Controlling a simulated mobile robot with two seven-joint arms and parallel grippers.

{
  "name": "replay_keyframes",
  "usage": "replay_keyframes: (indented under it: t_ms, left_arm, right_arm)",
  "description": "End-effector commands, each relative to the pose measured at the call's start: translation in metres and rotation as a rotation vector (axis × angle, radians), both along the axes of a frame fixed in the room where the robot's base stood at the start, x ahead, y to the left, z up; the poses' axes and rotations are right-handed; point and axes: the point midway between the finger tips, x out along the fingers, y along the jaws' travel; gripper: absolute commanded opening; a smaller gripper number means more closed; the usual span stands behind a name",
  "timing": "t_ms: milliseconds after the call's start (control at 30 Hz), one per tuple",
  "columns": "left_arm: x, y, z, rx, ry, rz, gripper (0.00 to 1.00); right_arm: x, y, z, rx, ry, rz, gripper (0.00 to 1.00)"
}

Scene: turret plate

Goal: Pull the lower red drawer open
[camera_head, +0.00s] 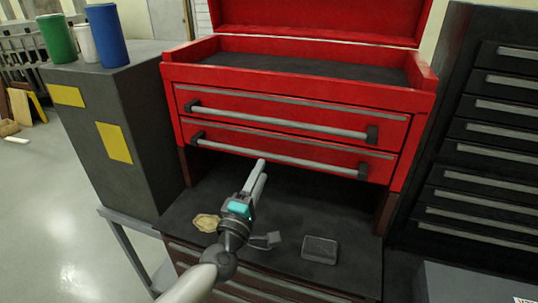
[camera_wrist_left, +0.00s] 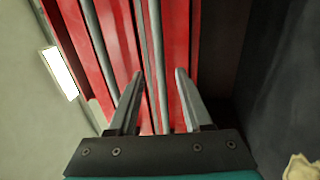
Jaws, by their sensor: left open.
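The red tool chest has two drawers, one above the other. The lower red drawer (camera_head: 318,147) looks shut, with a long grey bar handle (camera_head: 285,158) across its front. My left gripper (camera_head: 261,168) is open and empty, its fingers pointing at the chest near the middle of that handle. In the left wrist view, my left gripper (camera_wrist_left: 159,76) has its two fingers apart, with a grey bar (camera_wrist_left: 157,50) running between them in the picture. I cannot tell whether the fingers are around the bar or short of it. My right gripper is not in view.
The upper red drawer (camera_head: 300,108) is shut. Below the chest is a dark worktop (camera_head: 300,215) with a crumpled tan item (camera_head: 206,222) and a small dark box (camera_head: 320,249). A dark cabinet (camera_head: 140,135) stands left, black drawers (camera_head: 490,150) right.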

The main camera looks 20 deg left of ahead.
Motion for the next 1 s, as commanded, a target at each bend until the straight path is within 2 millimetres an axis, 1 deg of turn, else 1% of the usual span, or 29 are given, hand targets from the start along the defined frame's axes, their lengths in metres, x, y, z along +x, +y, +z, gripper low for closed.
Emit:
replay_keyframes:
  t_ms: [33,100,300,500,700,933,1000]
  left_arm:
    - [0.009,0.0,0.002,0.0,-0.002,0.0,0.5]
    - [0.019,-0.001,0.005,-0.001,-0.002,0.0,0.5]
    - [0.046,-0.002,0.01,0.001,-0.001,0.0,0.5]
    - [0.063,-0.003,0.012,0.0,0.0,-0.001,0.5]
    - [0.069,-0.003,0.013,0.001,0.001,-0.001,0.5]
    - [0.069,-0.003,0.013,0.001,0.001,-0.001,0.5]
    - [0.069,-0.003,0.013,0.001,0.001,-0.001,0.42]
  right_arm:
    - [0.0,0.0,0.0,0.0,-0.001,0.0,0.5]
    - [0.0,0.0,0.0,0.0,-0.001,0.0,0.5]
    - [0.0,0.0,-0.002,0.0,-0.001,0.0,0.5]
    - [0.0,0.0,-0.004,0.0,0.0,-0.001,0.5]
    - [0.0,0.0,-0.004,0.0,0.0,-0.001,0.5]
    - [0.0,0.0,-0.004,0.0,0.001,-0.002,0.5]
    - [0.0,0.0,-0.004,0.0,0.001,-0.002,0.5]
